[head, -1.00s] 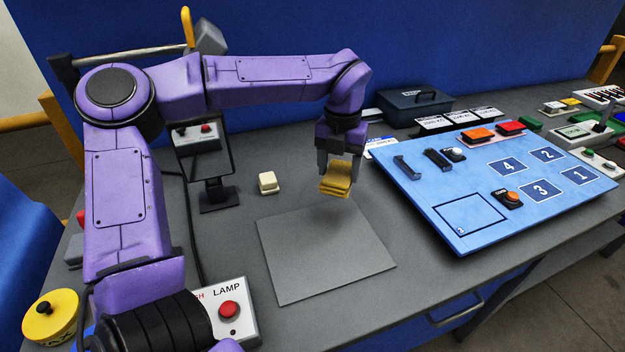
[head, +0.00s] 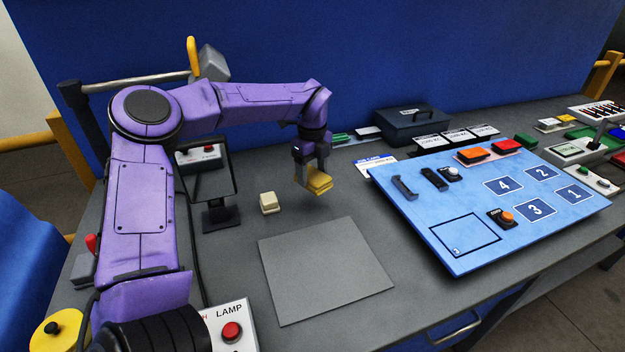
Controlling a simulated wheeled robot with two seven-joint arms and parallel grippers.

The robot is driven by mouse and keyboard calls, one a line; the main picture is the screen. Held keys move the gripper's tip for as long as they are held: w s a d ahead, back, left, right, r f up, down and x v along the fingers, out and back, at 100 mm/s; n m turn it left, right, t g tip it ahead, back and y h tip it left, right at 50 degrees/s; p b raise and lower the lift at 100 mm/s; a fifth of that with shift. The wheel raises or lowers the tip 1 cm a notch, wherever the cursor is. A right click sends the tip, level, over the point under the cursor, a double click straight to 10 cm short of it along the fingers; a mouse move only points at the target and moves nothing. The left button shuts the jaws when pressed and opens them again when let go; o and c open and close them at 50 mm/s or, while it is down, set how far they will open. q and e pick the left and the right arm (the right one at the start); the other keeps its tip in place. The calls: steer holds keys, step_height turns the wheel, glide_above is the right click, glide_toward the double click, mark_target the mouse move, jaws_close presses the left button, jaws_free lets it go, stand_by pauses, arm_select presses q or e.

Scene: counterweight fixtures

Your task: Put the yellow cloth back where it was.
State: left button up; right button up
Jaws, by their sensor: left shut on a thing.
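The yellow cloth (head: 319,182) is a small folded stack. My left gripper (head: 312,172) is shut on it and holds it above the grey table, behind the grey square mat (head: 325,268). A cream block (head: 268,202) stands on the table to the left of the cloth. The blue board (head: 480,190) with numbered squares lies to the right, apart from the cloth. My right gripper is not in view.
A dark tablet on a stand (head: 212,185) stands left of the cream block. A lamp button box (head: 232,328) sits at the front left. A dark case (head: 412,123) and several white labelled cards stand at the back.

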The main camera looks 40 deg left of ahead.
mark_target(312, 176)
arm_select(q)
steer(key=w+a+f, duration=0.1)
steer(key=f+p, duration=0.1)
steer(key=f, duration=0.1)
steer(key=w+a+f, duration=0.1)
steer(key=shift+w+a+f, duration=0.3)
steer(key=shift+w+f, duration=0.05)
step_height(312, 176, down, 3)
steer(key=shift+w+a+f+p, duration=0.1)
steer(key=shift+w+f+p, duration=0.05)
steer(key=shift+p, duration=0.35)
steer(key=shift+f, duration=0.3)
steer(key=o, duration=1.1)
steer(key=shift+r, duration=0.15)
steer(key=shift+r, duration=0.25)
step_height(312, 176, up, 12)
steer(key=shift+f+b, duration=0.2)
steer(key=shift+b, duration=0.95)
